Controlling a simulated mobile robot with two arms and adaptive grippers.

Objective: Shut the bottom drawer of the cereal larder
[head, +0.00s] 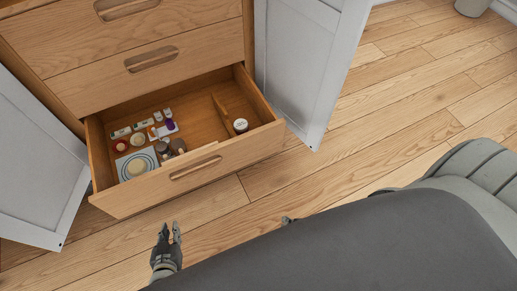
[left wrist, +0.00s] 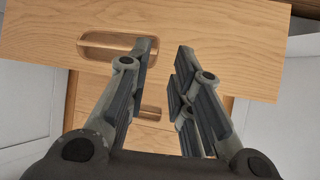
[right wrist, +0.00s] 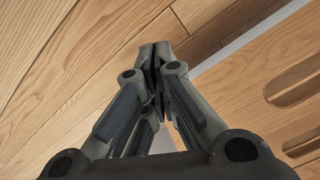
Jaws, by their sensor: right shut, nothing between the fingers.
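The bottom drawer (head: 190,178) of the wooden larder is pulled out, with an oval recessed handle in its front panel. It holds small jars, boxes and a plate. The drawer front (left wrist: 225,45) also fills the upper part of the left wrist view. My left gripper (head: 168,235) is open and empty, in front of the drawer's front panel and apart from it in the head view. My right gripper (right wrist: 155,50) is shut and empty, with the drawer front to its right in the right wrist view. In the head view my dark arm hides most of it.
Two closed drawers (head: 195,65) sit above the open one. White doors stand open at the left (head: 35,165) and right (head: 305,60) of the larder. The wooden floor (head: 410,85) to the right is clear. A pale round object (head: 472,6) stands at the top right.

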